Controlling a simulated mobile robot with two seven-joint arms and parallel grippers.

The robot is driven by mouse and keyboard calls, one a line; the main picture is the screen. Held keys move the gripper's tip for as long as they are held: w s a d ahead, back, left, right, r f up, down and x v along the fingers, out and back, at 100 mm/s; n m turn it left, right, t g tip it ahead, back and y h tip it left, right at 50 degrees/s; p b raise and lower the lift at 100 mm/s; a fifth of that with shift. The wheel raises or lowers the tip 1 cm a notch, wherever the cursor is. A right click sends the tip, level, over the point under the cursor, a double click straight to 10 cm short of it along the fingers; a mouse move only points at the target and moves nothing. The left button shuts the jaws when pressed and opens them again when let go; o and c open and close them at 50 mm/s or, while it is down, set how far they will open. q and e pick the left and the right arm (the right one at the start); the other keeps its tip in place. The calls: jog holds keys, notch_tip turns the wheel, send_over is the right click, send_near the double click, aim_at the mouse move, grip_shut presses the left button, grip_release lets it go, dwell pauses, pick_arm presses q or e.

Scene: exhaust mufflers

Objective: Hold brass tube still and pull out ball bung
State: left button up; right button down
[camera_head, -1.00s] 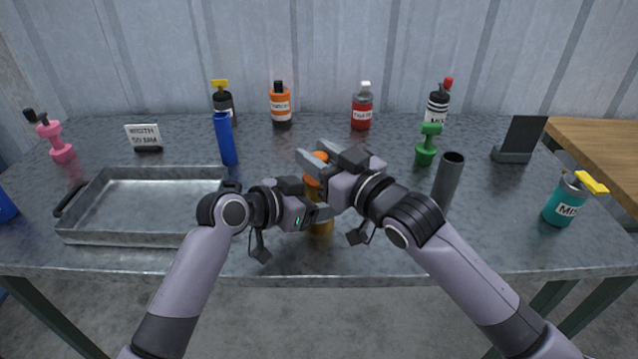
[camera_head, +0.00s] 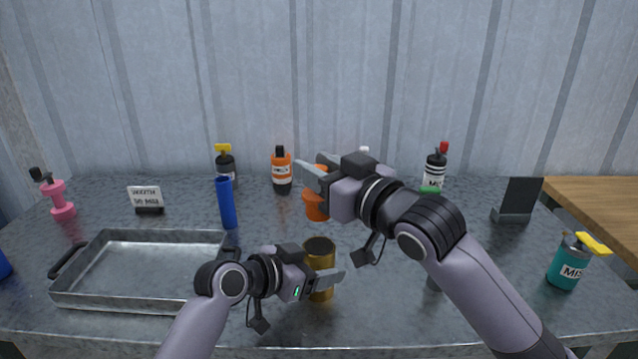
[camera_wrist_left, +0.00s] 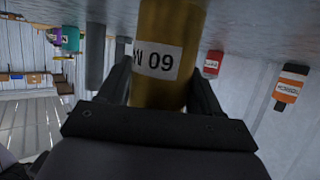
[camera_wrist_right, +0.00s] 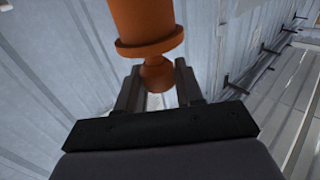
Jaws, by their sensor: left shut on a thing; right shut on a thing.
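The brass tube (camera_head: 319,247) stands upright near the table's front, its dark open top showing. It also shows in the left wrist view (camera_wrist_left: 170,40) with a white label reading partly "09". My left gripper (camera_head: 325,284) is shut around the tube from the left. The orange ball bung (camera_head: 316,207) hangs above the tube, clear of its mouth. My right gripper (camera_head: 318,169) is shut on the bung's ball end, which shows between the fingers in the right wrist view (camera_wrist_right: 158,76). The wider orange plug body (camera_wrist_right: 147,28) is beyond the ball, outside the fingers.
A metal tray (camera_head: 75,300) lies left of my left arm. A blue tube (camera_head: 227,205) stands behind it. Several bottles, including an orange-labelled one (camera_head: 281,170), stand at the back. A teal can (camera_head: 568,265) and dark stand (camera_head: 516,205) are at right.

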pick_arm(q)
jog(key=o, duration=1.2)
